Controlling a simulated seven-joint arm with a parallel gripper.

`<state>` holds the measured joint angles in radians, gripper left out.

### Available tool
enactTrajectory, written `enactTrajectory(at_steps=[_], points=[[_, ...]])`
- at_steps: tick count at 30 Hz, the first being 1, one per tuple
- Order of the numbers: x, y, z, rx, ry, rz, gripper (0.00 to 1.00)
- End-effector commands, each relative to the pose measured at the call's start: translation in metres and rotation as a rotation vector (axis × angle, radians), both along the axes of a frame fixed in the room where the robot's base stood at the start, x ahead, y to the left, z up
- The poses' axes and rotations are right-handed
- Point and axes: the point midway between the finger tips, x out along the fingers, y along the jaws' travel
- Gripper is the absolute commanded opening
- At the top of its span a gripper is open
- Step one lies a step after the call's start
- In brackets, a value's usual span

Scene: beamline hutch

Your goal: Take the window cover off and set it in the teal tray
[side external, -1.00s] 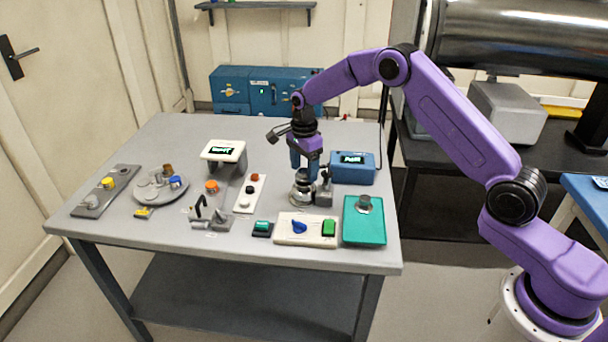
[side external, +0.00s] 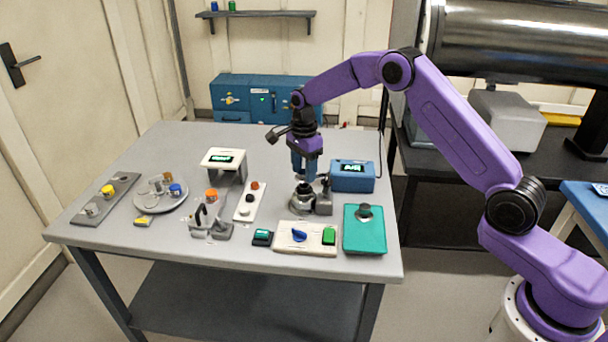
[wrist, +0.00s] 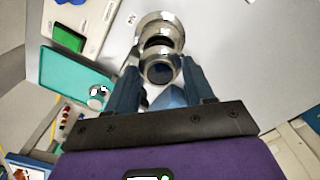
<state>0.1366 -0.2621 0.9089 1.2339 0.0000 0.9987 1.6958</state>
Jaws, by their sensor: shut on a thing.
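My gripper (side external: 304,180) points down over a silver round fitting (side external: 301,203) on the table. In the wrist view my two blue fingers (wrist: 163,72) are shut on a short silver cylinder with a dark round face, which looks like the window cover (wrist: 161,68). It lines up with the wider silver ring of the fitting (wrist: 150,28); I cannot tell whether they touch. The teal tray (side external: 364,242) lies to the right, near the table's front edge, and also shows in the wrist view (wrist: 70,70). A small grey round part (side external: 364,211) stands in it.
A blue box with a display (side external: 352,177) stands right behind the fitting. A white panel with a blue knob and green button (side external: 313,238) lies in front, left of the tray. A white stand (side external: 222,157) and a round plate (side external: 160,195) with small parts are farther left.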

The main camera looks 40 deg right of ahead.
Motion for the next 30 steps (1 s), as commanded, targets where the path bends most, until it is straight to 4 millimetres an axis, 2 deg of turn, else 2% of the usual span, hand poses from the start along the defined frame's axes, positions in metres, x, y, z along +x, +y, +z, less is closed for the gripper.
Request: enactTrajectory(at_steps=[1,5,12,21,30], points=[[0.001,0.000,0.010,0.001,-0.005,-0.001,0.22],[-0.015,-0.001,0.026,0.000,-0.003,-0.001,0.22],[-0.050,-0.003,0.068,0.000,-0.004,0.000,0.22],[-0.104,-0.007,0.091,0.000,-0.002,-0.001,0.22],[-0.134,-0.009,0.104,0.000,-0.001,-0.001,0.22]])
